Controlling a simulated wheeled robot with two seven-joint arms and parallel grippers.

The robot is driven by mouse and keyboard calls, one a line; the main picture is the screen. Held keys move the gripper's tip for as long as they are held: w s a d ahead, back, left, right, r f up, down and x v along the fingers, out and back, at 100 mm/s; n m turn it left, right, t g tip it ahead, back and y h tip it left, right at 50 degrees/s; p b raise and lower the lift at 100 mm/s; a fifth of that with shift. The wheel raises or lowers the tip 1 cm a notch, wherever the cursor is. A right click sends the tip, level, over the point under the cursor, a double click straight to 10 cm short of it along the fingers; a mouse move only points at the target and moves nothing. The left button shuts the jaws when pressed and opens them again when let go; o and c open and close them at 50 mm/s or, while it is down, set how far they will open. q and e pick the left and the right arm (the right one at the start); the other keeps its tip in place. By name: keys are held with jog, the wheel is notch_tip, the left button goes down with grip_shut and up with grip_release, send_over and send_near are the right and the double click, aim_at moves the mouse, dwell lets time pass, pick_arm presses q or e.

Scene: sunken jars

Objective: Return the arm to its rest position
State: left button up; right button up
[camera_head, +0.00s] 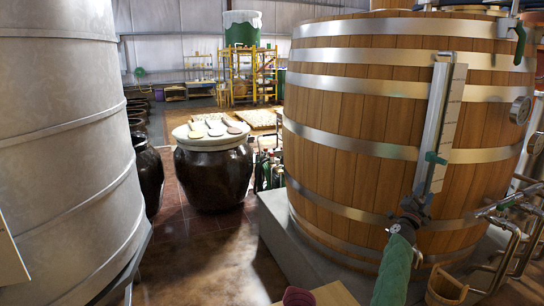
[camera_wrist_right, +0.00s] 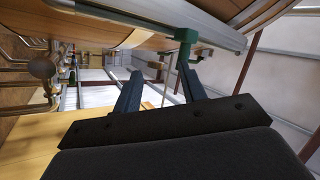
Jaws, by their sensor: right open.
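My right gripper (camera_wrist_right: 160,88) shows in the right wrist view with its two dark fingers spread apart. Nothing sits between its fingertips. A green fitting (camera_wrist_right: 187,35) on a pale metal bar appears just beyond the fingertips; I cannot tell whether they touch. My left gripper is not in view.
A large wooden barrel (camera_head: 350,100) with metal bands fills the right, carrying a sight gauge (camera_head: 440,125). A grey tank (camera_head: 65,150) stands left. A dark jar (camera_head: 213,178) sits between them, with open floor (camera_head: 205,265) in front.

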jog(key=s+a+f+n+g+y, duration=0.2)
jog(key=s+a+f+n+y, duration=1.6)
jog(key=s+a+f, duration=0.65)
jog(key=s+a+f+n+g, duration=0.1)
jog(key=s+a+f+g, duration=0.25)
jog(key=s, duration=0.85)
jog(key=s+a+f+n+g, duration=0.2)
jog(key=s+g, duration=0.2)
jog(key=s, duration=0.8)
jog(key=s+a+f+n+g, duration=0.1)
jog(key=s+a+f+g, duration=0.2)
jog(key=s, duration=0.9)
jog(key=s+a+f+g, duration=0.1)
jog(key=a+f, duration=0.1)
jog(key=f, duration=0.4)
jog(key=s+a+f+g, duration=0.1)
jog(key=a+f, duration=0.2)
jog(key=f, duration=0.4)
jog(key=shift+s+a+f, duration=0.15)
jog(key=shift+a+f, duration=0.1)
jog(key=shift+f, duration=0.05)
jog(key=shift+d, duration=0.1)
jog(key=shift+c, duration=0.5)
